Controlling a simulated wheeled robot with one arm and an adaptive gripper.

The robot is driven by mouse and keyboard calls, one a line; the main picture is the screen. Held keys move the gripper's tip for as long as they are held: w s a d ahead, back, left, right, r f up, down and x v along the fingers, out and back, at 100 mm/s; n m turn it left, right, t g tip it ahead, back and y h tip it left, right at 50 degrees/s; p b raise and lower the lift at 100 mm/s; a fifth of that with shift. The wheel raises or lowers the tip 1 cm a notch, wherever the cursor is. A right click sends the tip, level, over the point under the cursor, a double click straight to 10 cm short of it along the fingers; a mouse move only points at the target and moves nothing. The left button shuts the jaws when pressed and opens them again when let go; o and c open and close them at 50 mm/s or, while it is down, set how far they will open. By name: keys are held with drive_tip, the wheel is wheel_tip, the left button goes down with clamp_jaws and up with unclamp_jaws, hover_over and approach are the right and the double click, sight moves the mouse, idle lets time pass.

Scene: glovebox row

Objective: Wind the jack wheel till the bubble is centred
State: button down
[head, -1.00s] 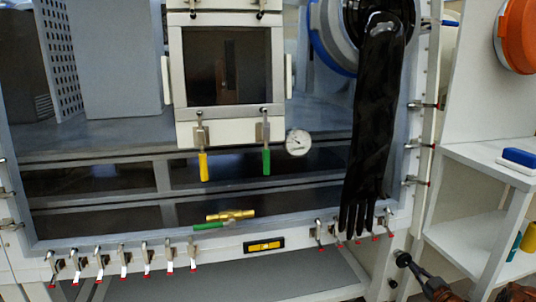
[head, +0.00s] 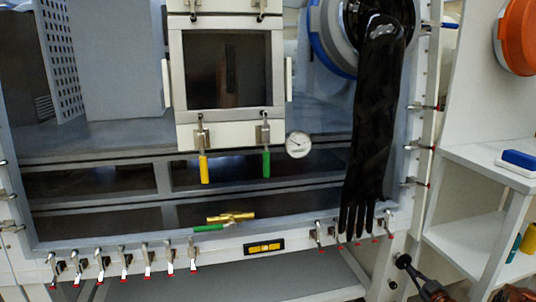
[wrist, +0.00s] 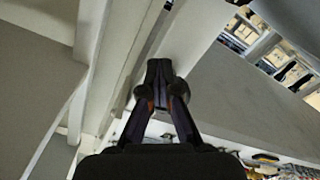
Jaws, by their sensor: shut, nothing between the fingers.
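The spirit level (head: 264,247) is a small black holder with a yellow vial on the lower white frame of the glovebox in the head view. Its bubble is too small to place. No wheel can be made out there.
A long black glove (head: 370,130) hangs just above my arm. Several toggle latches (head: 147,262) line the lower frame. A white shelf (head: 480,165) with a blue and white block (head: 520,160) stands at right. A pressure gauge (head: 298,145) and a brass-and-green valve (head: 230,218) are on the front.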

drive_tip(key=shift+s+a+f+p, duration=0.2)
drive_tip(key=shift+a+f+p, duration=0.15)
drive_tip(key=shift+a, duration=0.35)
drive_tip(key=shift+a+f, duration=0.1)
drive_tip(key=shift+a, duration=0.35)
idle(0.4)
drive_tip(key=shift+f, duration=0.1)
drive_tip(key=v, duration=0.6)
drive_tip(key=shift+f, duration=0.35)
idle(0.3)
drive_tip(key=shift+d, duration=0.1)
drive_tip(key=w+d+r+p, duration=0.1)
drive_tip(key=w+r+p, duration=0.1)
drive_tip(key=w+p, duration=0.2)
drive_tip(key=shift+w+d+r, duration=0.3)
drive_tip(key=shift+w, duration=0.95)
